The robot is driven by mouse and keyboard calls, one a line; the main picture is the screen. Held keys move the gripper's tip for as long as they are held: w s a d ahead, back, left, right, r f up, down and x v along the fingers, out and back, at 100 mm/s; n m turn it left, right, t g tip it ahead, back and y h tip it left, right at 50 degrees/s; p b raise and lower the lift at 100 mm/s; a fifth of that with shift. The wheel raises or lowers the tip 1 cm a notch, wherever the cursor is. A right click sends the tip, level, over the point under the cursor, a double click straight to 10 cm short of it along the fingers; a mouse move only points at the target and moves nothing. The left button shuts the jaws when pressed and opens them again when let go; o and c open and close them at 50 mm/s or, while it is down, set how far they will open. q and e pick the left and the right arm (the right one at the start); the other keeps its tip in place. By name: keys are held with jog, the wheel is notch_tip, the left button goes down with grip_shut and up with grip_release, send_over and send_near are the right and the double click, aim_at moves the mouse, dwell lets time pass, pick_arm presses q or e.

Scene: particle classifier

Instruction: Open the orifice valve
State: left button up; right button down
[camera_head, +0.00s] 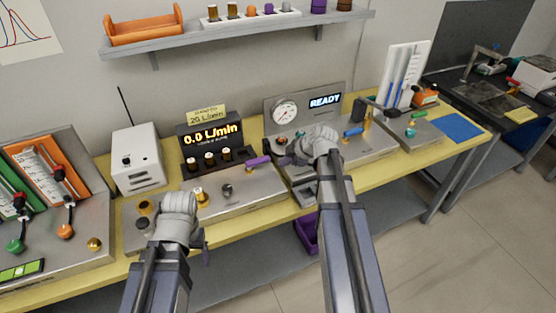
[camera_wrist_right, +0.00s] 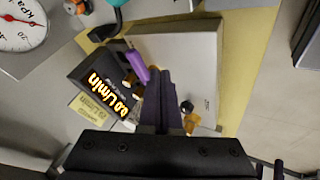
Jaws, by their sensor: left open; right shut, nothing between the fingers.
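A purple lever handle (camera_head: 258,161) stands on the steel panel (camera_head: 240,200) below the flow display (camera_head: 210,138), which reads 0.0 L/min. No label shows which lever is the orifice valve. My right gripper (camera_head: 284,160) is just right of the purple lever in the head view. In the right wrist view its dark fingers (camera_wrist_right: 160,95) are shut and empty, and the purple lever (camera_wrist_right: 139,68) shows beside their tips; I cannot tell whether they touch. My left gripper (camera_head: 205,257) is low at the bench's front edge, away from the lever.
A pressure gauge (camera_head: 285,113) and a READY screen (camera_head: 325,101) stand behind my right wrist. A blue lever (camera_head: 353,132) and a teal lever (camera_head: 391,113) are further right. A white box (camera_head: 138,158) stands left of the display. Small brass knobs and fittings stick up from the panel.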

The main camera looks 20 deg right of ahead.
pick_arm(q)
notch_tip(320, 180, up, 3)
jog(key=shift+f+p, duration=0.1)
jog(key=shift+p, duration=0.8)
pick_arm(e)
jog(key=v, duration=0.3)
jog(key=shift+d+r, duration=0.3)
jog(key=s+a+f+m+g+h, duration=0.2)
jog(key=s+a+m, duration=0.3)
jog(key=s+a, duration=0.4)
jog(key=s+a+f+m+g+h, duration=0.2)
jog(key=s+a+m+g, duration=0.3)
jog(key=s+a, duration=0.5)
jog(key=a, duration=0.5)
jog(key=shift+s+a+m+h, duration=0.3)
jog(key=shift+a+m+h, duration=0.05)
jog(key=shift+m+h, duration=0.05)
pick_arm(q)
jog(key=shift+a, duration=0.1)
pick_arm(e)
jog(key=shift+f, duration=0.25)
